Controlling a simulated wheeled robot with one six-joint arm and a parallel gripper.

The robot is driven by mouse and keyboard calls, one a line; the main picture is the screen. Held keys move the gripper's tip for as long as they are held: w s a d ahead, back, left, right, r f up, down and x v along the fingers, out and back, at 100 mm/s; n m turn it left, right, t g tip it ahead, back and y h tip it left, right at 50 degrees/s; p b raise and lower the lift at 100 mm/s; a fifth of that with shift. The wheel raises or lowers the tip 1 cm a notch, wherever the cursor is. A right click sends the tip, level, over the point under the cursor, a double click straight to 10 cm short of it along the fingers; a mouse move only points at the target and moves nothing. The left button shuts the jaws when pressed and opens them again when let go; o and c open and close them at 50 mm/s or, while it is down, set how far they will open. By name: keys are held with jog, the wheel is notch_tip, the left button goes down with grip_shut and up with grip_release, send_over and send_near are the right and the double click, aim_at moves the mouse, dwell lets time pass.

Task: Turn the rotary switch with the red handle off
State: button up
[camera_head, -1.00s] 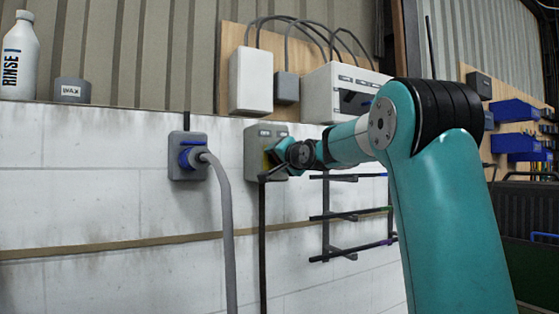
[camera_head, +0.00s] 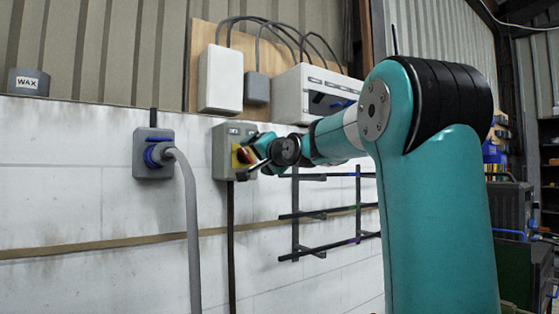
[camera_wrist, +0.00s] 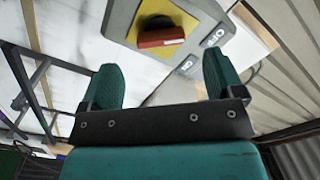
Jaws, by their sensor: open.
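The rotary switch is a grey box (camera_head: 222,152) on the white wall. My gripper (camera_wrist: 163,80) is open and empty. Its two teal fingers point toward the switch, with the handle beyond and between them, apart from both.
A grey socket with a blue ring and plug (camera_head: 154,154) is left of the switch, its thick cable hanging down. A dark rack (camera_head: 318,213) is on the wall to the right. White boxes (camera_head: 220,78) with cables are above. A WAX tin (camera_head: 28,82) stands on the ledge.

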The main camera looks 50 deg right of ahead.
jog(key=b+v, duration=0.2)
jog(key=v, duration=0.9)
jog(key=shift+s, duration=0.35)
jog(key=shift+a, duration=0.15)
jog(key=w+a+f+n+g+y+p, duration=0.15)
jog(key=a+f+n+g+y, duration=0.3)
jog(key=a+f, duration=0.55)
jog(key=a+f+n+g+y+p, duration=0.25)
jog(key=a+f+n+y, duration=0.35)
jog(key=a, duration=0.8)
jog(key=s+a+f+n+g+h, duration=0.1)
jog(key=s+a+f+n+g, duration=0.3)
jog(key=s, duration=0.5)
jog(key=s+a+f+n+g+p, duration=0.1)
jog(key=s+a+f+n+g, duration=0.4)
jog(key=s+a+f+g, duration=0.1)
jog(key=s+a+f, duration=0.1)
jog(key=s+f, duration=0.1)
jog(key=s, duration=0.1)
jog(key=shift+s+a+f+h+p, duration=0.3)
jog(key=shift+s+f+h, duration=0.05)
jog(key=shift+s+f, duration=0.05)
